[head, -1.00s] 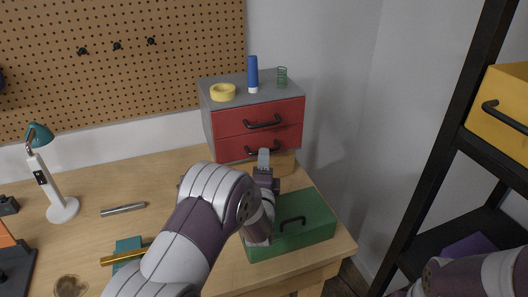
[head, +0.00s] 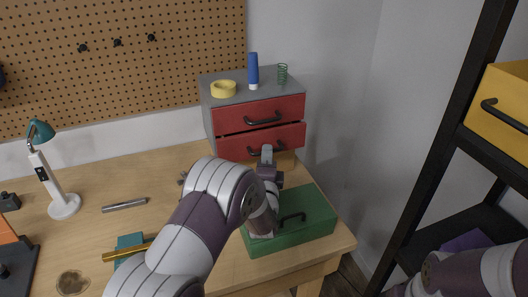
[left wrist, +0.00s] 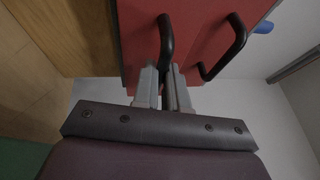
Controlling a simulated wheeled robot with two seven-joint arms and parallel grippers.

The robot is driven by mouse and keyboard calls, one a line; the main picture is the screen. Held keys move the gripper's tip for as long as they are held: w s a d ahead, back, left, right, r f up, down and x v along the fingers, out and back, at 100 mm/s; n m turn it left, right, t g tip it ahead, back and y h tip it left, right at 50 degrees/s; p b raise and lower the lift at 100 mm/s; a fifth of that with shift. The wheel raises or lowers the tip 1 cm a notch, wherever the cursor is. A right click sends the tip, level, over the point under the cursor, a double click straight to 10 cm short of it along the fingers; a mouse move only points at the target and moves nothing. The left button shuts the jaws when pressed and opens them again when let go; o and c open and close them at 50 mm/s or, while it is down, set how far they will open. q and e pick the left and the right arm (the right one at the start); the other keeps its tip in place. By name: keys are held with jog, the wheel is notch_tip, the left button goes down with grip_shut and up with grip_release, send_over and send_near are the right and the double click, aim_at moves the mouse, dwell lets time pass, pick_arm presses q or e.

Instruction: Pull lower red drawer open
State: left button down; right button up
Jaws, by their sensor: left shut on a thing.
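A grey cabinet (head: 226,88) with two red drawers stands at the back right of the table. The lower red drawer (head: 232,147) seems to stand slightly forward of the upper red drawer (head: 232,118). Each has a black bar handle. My left gripper (head: 267,155) is at the lower drawer, shut on its handle (head: 252,151). In the left wrist view, the lower handle (left wrist: 165,40) passes between the two grey fingers (left wrist: 162,82), and the upper handle (left wrist: 238,42) is to the right, free. My right gripper is out of view; only part of my right arm shows.
A green box (head: 315,226) with a black handle lies below my left wrist. Yellow tape (head: 223,89), a blue bottle (head: 253,70) and a green spring (head: 282,73) stand on the cabinet. A black shelf (head: 440,150) with a yellow drawer (head: 505,105) is at the right.

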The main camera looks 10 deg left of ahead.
pick_arm(q)
jog(key=shift+s+d, duration=0.6)
jog(key=shift+s, duration=0.3)
jog(key=c, duration=1.2)
grip_release()
jog(key=shift+o, duration=0.2)
jog(key=b+v, duration=0.2)
jog(key=v, duration=1)
jog(key=shift+s, duration=0.35)
